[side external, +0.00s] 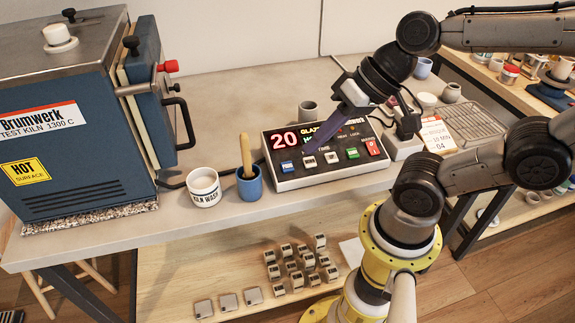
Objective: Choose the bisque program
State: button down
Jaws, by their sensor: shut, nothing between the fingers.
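A front row holds a blue button (287,166), two pale buttons (331,158), a green button (353,153) and a red switch (373,147). My gripper (314,148) is shut and empty, pointing down over the panel's middle and hiding part of the display. I cannot tell whether its tip touches the panel. A card (437,134) beside the controller reads "BISQUE 10 MIN 04".
A blue kiln (70,120) stands at left, marked hot surface. A kiln wash cup (204,190) and a blue cup with a wooden handle (250,186) stand left of the controller. A small grey pot (308,111) stands behind it. Small blocks (297,265) lie on the lower shelf.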

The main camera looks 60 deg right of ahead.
jog(key=w+a+m+y, duration=0.1)
jog(key=w+m, duration=0.1)
jog(key=m, duration=0.2)
jog(key=m+t+h, duration=0.2)
jog(key=m+t, duration=0.2)
jog(key=m, duration=0.9)
send_over(294, 169)
jog(key=s+a, duration=0.2)
jog(key=f, duration=0.5)
jog(key=shift+w+d+f, duration=0.1)
jog(key=shift+w+d, duration=0.1)
jog(key=shift+d, duration=0.05)
jog(key=shift+w+d+f, duration=0.25)
jog(key=shift+f, duration=1.2)
jog(key=shift+w+d+f, duration=0.25)
jog(key=shift+w+f, duration=0.05)
jog(key=shift+f, duration=1.1)
jog(key=shift+w+d+f, duration=0.25)
jog(key=shift+f, duration=1.2)
jog(key=shift+f, duration=0.2)
jog(key=shift+f, duration=0.2)
